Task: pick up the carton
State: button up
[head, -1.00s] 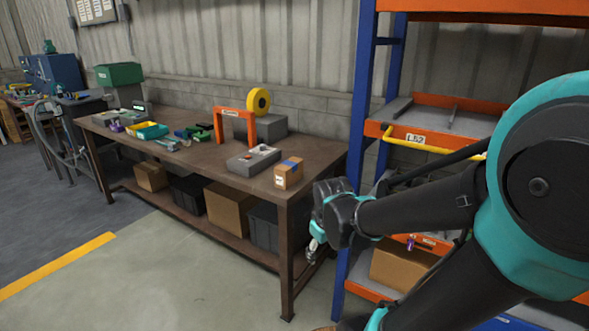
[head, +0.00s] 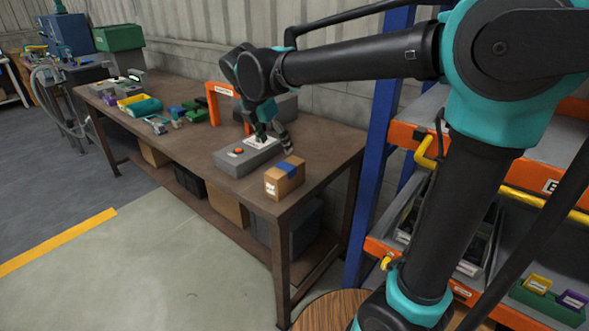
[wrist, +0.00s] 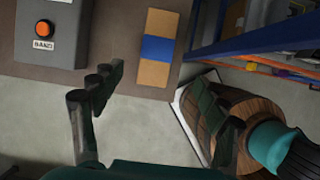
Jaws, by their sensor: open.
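The carton (head: 284,182) is a small brown box with a blue band across its top. It stands on the near right corner of the workbench (head: 200,150). In the wrist view the carton (wrist: 156,72) lies ahead of my fingers at the bench edge, seen from above. My gripper (head: 275,142) is open and empty, above the bench and a little behind the carton in the head view. In the wrist view my gripper (wrist: 158,92) shows its fingers spread wide, apart from the carton. The carton is not hidden.
A grey control box (head: 245,158) with a red-orange button stands just left of the carton. An orange arch (head: 212,104) is behind it. A blue-and-orange shelf rack (head: 377,150) rises right of the bench. Open floor (head: 170,260) lies in front.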

aim_at(285, 167)
jog(key=x, duration=1.1)
jog(key=shift+w+f, duration=0.15)
jog(key=shift+w, duration=0.2)
jog(key=shift+x, duration=2.85)
jog(key=shift+a+f, duration=0.2)
jog(key=shift+f, duration=0.1)
jog(key=shift+c, duration=0.2)
jog(key=c, duration=1.6)
